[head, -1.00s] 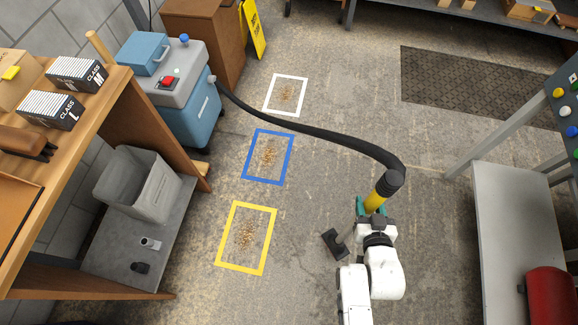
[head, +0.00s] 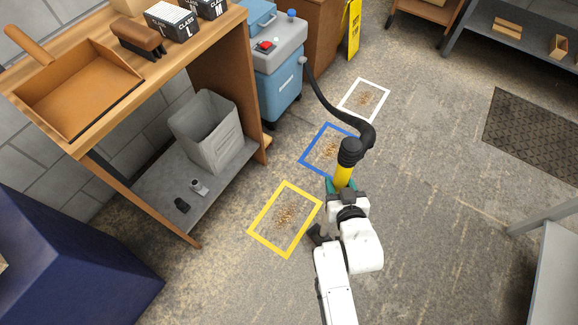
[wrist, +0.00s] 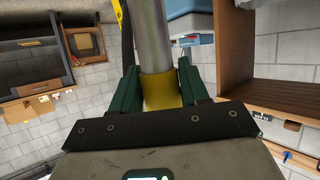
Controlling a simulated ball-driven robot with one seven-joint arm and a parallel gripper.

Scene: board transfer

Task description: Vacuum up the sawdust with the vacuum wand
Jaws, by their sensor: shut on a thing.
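My gripper (head: 343,188) is shut on the yellow grip of the vacuum wand (head: 344,174). In the wrist view, the green fingers of my gripper (wrist: 160,90) close on both sides of the wand's yellow collar (wrist: 160,92), below a grey tube. Sawdust (head: 286,215) lies inside the yellow frame. More sawdust (head: 332,148) lies in the blue frame (head: 311,157), and a third patch (head: 365,98) in the white frame (head: 379,86). The blue-grey vacuum (head: 279,85) stands behind.
The black hose (head: 322,97) runs from the vacuum to the wand top, passing near the blue and white frames. A wooden workbench (head: 160,55) with a grey bin (head: 208,133) on its lower shelf stands left. A dark blue box (head: 75,255) is at lower left. Floor at right is open.

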